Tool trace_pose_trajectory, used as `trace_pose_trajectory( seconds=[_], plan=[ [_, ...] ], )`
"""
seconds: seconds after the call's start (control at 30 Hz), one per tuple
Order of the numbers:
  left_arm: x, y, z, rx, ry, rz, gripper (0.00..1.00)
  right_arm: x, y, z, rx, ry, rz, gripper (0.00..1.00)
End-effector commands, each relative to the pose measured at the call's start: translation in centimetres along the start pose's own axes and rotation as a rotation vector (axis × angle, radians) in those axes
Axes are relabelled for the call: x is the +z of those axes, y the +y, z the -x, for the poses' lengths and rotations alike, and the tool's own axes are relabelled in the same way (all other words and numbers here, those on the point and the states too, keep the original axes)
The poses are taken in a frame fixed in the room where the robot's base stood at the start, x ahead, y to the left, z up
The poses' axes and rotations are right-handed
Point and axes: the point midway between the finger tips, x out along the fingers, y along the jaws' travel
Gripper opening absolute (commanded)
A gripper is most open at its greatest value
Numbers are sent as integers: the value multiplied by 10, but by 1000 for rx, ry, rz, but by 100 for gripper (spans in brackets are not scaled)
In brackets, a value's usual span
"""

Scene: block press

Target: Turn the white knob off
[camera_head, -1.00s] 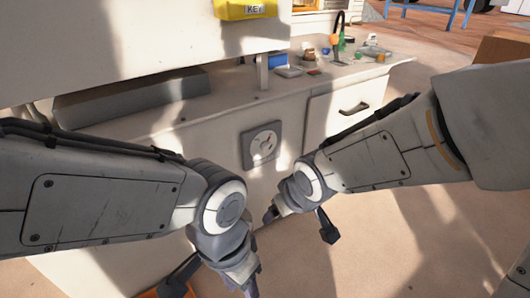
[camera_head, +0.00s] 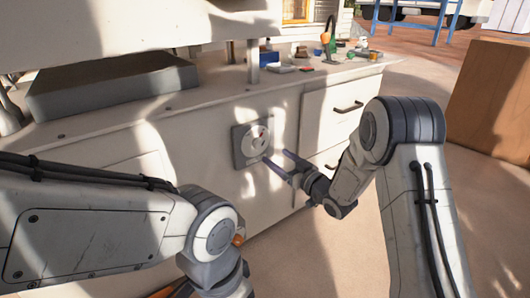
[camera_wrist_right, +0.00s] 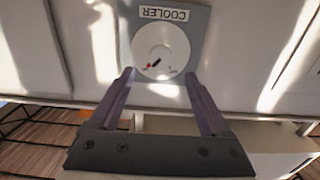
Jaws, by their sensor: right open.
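The white knob (camera_head: 255,139) is a round white dial on a grey square plate (camera_head: 240,155) on the front of the white cabinet. In the right wrist view the knob (camera_wrist_right: 161,47) shows a dark pointer and a red mark, and the plate has a label (camera_wrist_right: 166,14) reading COOLER, seen upside down. My right gripper (camera_head: 275,157) is open and empty, its two fingers pointing toward the knob's lower right side. In the right wrist view its fingertips (camera_wrist_right: 158,74) lie on either side of the knob's lower part; contact cannot be told. My left gripper is not in view.
The white counter (camera_head: 200,100) runs above the knob, with small items and a grey box (camera_head: 115,84) on it. A drawer with a dark handle (camera_head: 348,107) is right of the knob. A brown box (camera_head: 490,105) stands at the right. Floor is open between.

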Motion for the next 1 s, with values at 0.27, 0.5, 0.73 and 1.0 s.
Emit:
trace_pose_trajectory(
  seconds=[0.27,0.5,0.73,1.0],
  plan=[
    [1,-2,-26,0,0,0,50,4,-1,-53,-1,2,1,81],
    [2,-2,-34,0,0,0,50,2,-1,-76,0,-1,0,81],
    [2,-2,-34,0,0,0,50,0,0,-78,1,-2,0,81],
    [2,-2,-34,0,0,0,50,0,0,-78,2,-2,0,8]
  ],
)
